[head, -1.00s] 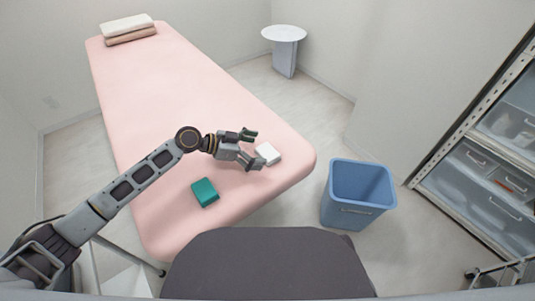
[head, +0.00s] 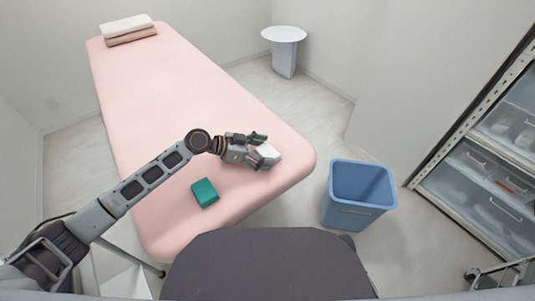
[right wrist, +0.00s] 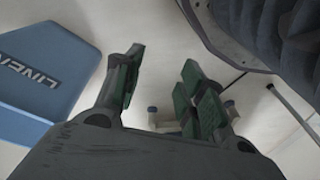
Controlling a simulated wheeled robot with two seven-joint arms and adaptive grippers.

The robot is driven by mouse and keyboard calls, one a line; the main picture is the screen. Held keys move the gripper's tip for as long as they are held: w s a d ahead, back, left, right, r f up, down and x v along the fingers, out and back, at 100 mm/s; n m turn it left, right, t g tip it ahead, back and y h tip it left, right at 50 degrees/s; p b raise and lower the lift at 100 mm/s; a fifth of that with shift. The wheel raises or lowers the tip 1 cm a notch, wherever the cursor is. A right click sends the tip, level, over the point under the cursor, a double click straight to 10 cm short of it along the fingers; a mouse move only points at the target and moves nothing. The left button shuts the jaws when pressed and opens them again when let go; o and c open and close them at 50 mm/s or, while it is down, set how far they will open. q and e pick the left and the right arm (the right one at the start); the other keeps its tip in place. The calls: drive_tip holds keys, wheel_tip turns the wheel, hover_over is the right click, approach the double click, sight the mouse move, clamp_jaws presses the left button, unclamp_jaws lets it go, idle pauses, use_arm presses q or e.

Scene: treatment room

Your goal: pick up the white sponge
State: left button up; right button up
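The white sponge (head: 269,152) lies on the pink treatment bed (head: 190,90), near its rounded right end. My left gripper (head: 264,152) is open around the sponge, with one finger on its far side and one on its near side. The fingers hide part of the sponge, and I cannot tell whether they touch it. My right gripper (right wrist: 165,85) shows in the right wrist view, open and empty, with its fingers apart above the floor.
A green sponge-like block (head: 204,193) lies on the bed to the near left of my left gripper. A blue bin (head: 358,194) stands on the floor right of the bed. Folded towels (head: 128,30) lie at the far end. A drawer unit (head: 490,180) stands at the right.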

sight(264, 153)
use_arm(q)
drive_tip(key=shift+c, duration=1.1)
use_arm(e)
drive_tip(key=shift+w, duration=0.1)
use_arm(q)
drive_tip(key=shift+r, duration=0.6)
wheel_tip(264, 153, up, 9)
drive_tip(key=p, duration=0.1)
drive_tip(key=shift+p, duration=0.35)
use_arm(e)
drive_tip(key=shift+d+f, duration=0.2)
drive_tip(key=shift+f, duration=0.7)
drive_tip(key=shift+d+f, duration=0.15)
drive_tip(key=shift+f, duration=0.7)
drive_tip(key=shift+d+f, duration=0.2)
drive_tip(key=shift+f, duration=0.7)
use_arm(q)
drive_tip(key=shift+f, duration=0.1)
use_arm(e)
drive_tip(key=shift+r, duration=0.1)
